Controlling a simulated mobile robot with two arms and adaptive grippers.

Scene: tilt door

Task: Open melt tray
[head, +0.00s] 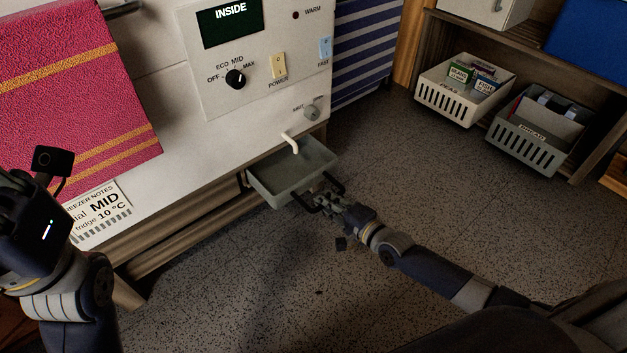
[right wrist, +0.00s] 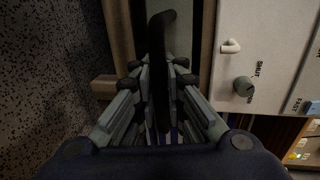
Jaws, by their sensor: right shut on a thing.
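The grey-green melt tray (head: 290,174) sticks out from under the front of the white freezer (head: 240,110), below a small white spout (head: 290,142). The tray has a dark handle on its front edge. My right gripper (head: 328,197) is at that handle. In the right wrist view the fingers of my right gripper (right wrist: 158,90) close around the dark handle (right wrist: 160,50). My left gripper (head: 20,185) is at the left edge of the head view, beside the freezer and far from the tray; its fingers do not show clearly.
A striped pink towel (head: 70,80) hangs at the left over the freezer. A drain knob (head: 312,112) sits right of the spout and shows in the right wrist view (right wrist: 243,87). Two slotted baskets (head: 465,90) stand at the shelf on the right. The speckled floor before the tray is clear.

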